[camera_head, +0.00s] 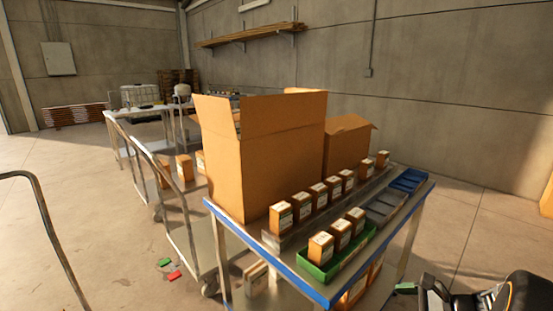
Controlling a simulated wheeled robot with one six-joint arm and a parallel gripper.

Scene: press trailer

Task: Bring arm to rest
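My arm shows at the bottom right corner, with a dark, rounded link cut off by the picture's edge. My gripper (432,287) seems to be the dark end at its left, low in front of the cart's right corner. A small green piece (405,288) shows just left of it; I cannot tell whether it is touched or held. The fingers are too small and partly cut off to read.
A blue-edged cart (318,300) holds open cardboard boxes (270,165), a green tray (335,262) and small orange boxes (281,217). More trolleys stand behind left. Red (174,275) and green (165,262) pieces lie on the floor. Floor at right is mostly clear.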

